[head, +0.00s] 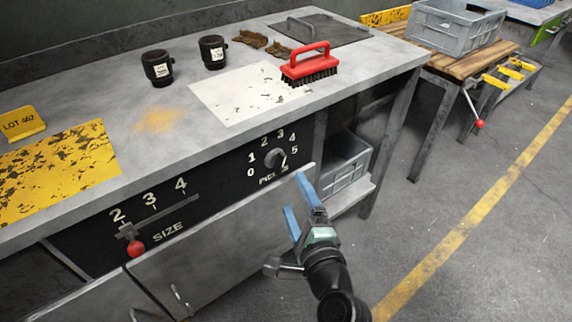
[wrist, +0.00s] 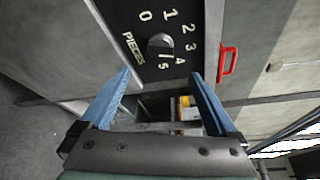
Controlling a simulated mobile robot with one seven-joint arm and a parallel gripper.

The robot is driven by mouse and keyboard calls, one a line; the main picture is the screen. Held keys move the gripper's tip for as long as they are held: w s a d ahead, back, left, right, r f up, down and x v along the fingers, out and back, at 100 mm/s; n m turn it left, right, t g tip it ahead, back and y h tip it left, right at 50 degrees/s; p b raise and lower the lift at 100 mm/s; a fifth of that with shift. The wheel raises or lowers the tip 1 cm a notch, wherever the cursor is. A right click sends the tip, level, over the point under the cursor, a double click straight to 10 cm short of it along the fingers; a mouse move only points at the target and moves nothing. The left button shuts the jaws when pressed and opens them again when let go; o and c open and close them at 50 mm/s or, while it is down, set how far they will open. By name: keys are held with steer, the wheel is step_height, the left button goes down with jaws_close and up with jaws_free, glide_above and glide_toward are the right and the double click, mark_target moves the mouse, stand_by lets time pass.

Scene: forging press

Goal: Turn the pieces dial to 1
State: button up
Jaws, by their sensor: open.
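The pieces dial (head: 275,158) is a grey round knob on the black front panel of the bench, with numbers 0 to 5 around it. It also shows in the wrist view (wrist: 160,42), where its light mark lies near the 5; the exact setting is hard to tell. My gripper (head: 294,192) has two blue fingers, spread apart and empty. It is in front of the panel, below and right of the dial in the head view. In the wrist view the dial is beyond the fingertips (wrist: 160,74), between and above them, not touched.
A red brush (head: 309,66), two black cups (head: 157,68) and a white sheet (head: 245,92) lie on the bench top. A grey crate (head: 345,165) stands on the shelf right of the dial.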

mark_target(282, 167)
steer(key=b+x, duration=0.2)
steer(key=x, duration=0.8)
steer(key=shift+w, duration=0.1)
steer(key=c, duration=1.4)
steer(key=shift+f+b, duration=0.15)
steer(key=shift+b, duration=0.4)
